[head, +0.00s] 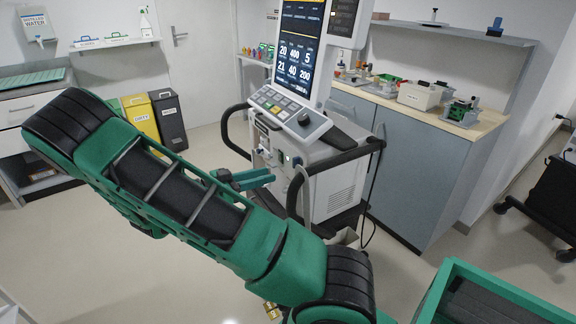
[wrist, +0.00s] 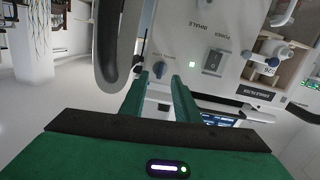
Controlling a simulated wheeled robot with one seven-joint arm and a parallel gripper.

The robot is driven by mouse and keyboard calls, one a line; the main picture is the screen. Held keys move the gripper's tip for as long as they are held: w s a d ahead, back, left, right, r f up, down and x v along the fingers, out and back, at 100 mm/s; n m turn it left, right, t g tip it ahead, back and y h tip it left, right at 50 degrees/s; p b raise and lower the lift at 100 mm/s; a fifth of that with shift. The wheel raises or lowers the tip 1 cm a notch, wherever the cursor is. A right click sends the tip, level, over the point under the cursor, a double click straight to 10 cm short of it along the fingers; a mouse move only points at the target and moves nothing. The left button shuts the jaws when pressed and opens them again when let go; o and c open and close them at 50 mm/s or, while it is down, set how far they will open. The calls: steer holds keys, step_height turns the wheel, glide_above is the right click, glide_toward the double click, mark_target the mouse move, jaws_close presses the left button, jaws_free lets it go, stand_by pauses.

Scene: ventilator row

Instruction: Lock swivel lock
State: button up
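The ventilator (head: 335,185) stands ahead of my arm, with its screen above. In the wrist view its pale panel (wrist: 215,40) appears upside down. The knob shows in that gap, apart from the fingers as far as I can tell. In the head view my gripper (head: 258,178) is close to the ventilator's front left.
A curved grey handle (wrist: 110,45) rises close to the left finger. A counter (head: 465,118) with equipment stands behind the ventilator. Yellow and dark bins (head: 170,120) stand at the back left.

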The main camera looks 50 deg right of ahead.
mark_target(293, 163)
steer(key=shift+m+h, duration=0.3)
steer(key=shift+h, duration=0.2)
steer(key=x, duration=1)
steer(key=shift+d+r, duration=0.2)
steer(key=shift+r, duration=0.15)
